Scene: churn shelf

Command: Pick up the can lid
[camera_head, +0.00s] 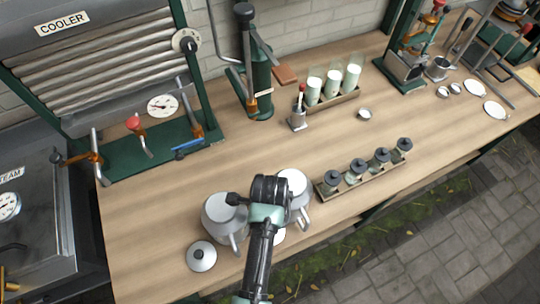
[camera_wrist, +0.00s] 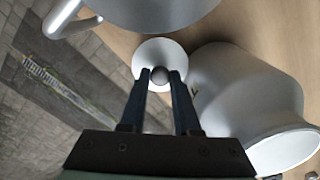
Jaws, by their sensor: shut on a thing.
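A round pale can lid with a dark knob shows in the wrist view (camera_wrist: 150,50), between two metal cans. My gripper (camera_wrist: 160,77) is shut on its knob, with a finger on each side. In the head view, part of a pale disc (camera_head: 280,236), likely this lid, shows beside my arm; my fingertips are hidden there. I cannot tell whether the lid touches the table. A second lid (camera_head: 203,263) with a dark knob lies on the table at the front left.
One can (camera_head: 221,213) stands left of my gripper and another (camera_head: 293,184) right of it, both close. A rack of dark-capped jars (camera_head: 362,184) lies further right. Milk glasses (camera_head: 332,85) stand at the back. The wooden table (camera_head: 150,220) has free room at left.

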